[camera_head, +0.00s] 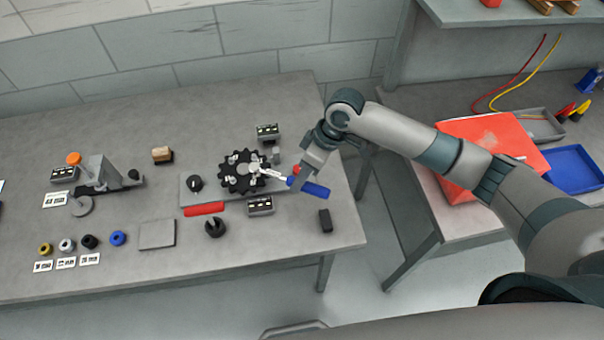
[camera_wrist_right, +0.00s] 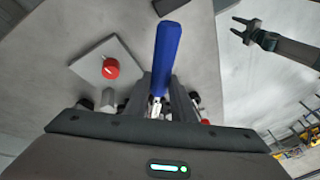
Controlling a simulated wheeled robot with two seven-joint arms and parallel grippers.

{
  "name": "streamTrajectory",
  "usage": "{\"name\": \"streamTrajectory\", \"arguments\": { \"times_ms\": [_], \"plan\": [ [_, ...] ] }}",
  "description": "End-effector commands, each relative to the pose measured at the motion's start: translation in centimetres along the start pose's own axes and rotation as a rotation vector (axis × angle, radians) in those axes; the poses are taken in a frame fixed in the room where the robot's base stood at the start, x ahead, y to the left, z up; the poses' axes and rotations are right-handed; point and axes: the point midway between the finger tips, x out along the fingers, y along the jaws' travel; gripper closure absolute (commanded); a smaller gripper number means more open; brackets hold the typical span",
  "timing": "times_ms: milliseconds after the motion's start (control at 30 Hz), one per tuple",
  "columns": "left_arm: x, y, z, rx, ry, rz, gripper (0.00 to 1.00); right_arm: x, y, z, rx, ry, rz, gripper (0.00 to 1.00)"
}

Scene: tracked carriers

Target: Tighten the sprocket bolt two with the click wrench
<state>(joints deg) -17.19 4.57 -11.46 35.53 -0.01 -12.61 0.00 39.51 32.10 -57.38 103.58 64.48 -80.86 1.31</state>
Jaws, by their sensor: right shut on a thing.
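The dark toothed sprocket (camera_head: 235,184) lies on a grey base plate on the table, with several pale bolts on its face. My right gripper (camera_head: 299,181) is shut on the click wrench, whose blue handle (camera_head: 316,190) sticks out to the right. The wrench's bright shaft (camera_head: 272,174) reaches left over the sprocket's right side. I cannot tell whether its head sits on a bolt or which bolt. In the right wrist view the blue handle (camera_wrist_right: 167,50) stands up between the fingers; the sprocket is mostly hidden. My left gripper (camera_wrist_right: 240,29) shows there only, open and empty, away from the table.
A red bar (camera_head: 204,209) and a dark ring-shaped part (camera_head: 215,228) lie in front of the sprocket. Small dark boxes (camera_head: 267,131) stand around it. A grey fixture (camera_head: 104,172) and coloured rings (camera_head: 118,238) are at the left. A side bench holds a red box (camera_head: 490,140) and blue tray (camera_head: 575,169).

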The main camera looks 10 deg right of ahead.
Motion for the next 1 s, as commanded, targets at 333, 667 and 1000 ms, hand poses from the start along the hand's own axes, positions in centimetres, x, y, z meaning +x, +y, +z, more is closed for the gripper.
{"name": "streamTrajectory", "arguments": {
  "times_ms": [333,667,1000],
  "plan": [
    [0.0,0.0,0.0,0.000,0.000,0.000,0.55,0.0,-0.2,-0.1,0.014,0.006,0.003,1.00],
    [0.0,0.0,0.0,0.000,0.000,0.000,0.55,0.2,-1.0,0.0,0.068,0.021,0.021,1.00],
    [0.0,0.0,0.0,0.000,0.000,0.000,0.55,0.3,-1.4,0.0,0.106,0.032,0.033,1.00]
  ]
}}
